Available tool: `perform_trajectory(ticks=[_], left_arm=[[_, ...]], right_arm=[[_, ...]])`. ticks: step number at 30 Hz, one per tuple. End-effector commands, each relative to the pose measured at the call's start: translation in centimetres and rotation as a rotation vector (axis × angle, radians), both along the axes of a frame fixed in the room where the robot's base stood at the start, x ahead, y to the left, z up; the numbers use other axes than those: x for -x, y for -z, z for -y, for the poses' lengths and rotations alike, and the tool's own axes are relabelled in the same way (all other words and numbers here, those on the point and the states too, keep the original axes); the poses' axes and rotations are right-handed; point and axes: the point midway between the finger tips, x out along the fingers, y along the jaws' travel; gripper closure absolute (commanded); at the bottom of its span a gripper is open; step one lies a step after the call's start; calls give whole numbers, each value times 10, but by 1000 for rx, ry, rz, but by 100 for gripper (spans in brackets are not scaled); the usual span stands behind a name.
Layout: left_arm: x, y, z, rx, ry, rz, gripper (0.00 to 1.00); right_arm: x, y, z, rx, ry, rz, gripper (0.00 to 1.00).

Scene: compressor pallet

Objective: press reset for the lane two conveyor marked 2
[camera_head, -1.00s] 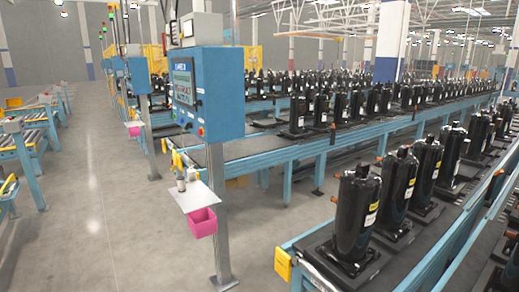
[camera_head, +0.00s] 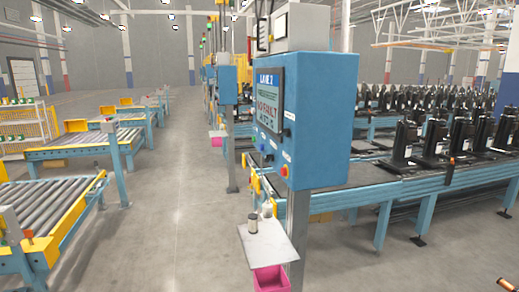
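A blue control box (camera_head: 312,110) on a grey post stands right of centre, its front face turned to the left. The top of its screen (camera_head: 268,100) reads "LANE 2". Below the screen are small buttons (camera_head: 268,148), among them a blue one and a red one (camera_head: 284,171) near the lower right corner. The button labels are too small to read. The lane two conveyor (camera_head: 350,182) runs behind the box to the right and carries black compressors (camera_head: 404,143). Neither of my grippers is in view.
A small shelf (camera_head: 262,243) with bottles and a pink bin (camera_head: 268,279) is fixed to the post below the box. Roller conveyors (camera_head: 50,208) stand at the left. The grey floor (camera_head: 180,225) between them and the post is clear. More control boxes (camera_head: 226,84) stand farther back.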

Motion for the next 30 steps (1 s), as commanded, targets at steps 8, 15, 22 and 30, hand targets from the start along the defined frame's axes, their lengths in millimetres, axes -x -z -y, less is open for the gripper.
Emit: perform_trajectory(ticks=[8, 15, 22, 30], left_arm=[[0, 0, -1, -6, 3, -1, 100], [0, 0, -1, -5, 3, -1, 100], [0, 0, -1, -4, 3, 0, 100], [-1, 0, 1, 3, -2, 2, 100]], right_arm=[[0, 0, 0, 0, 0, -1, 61], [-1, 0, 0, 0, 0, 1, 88], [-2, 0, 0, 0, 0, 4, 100], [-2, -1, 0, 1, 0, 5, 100]])
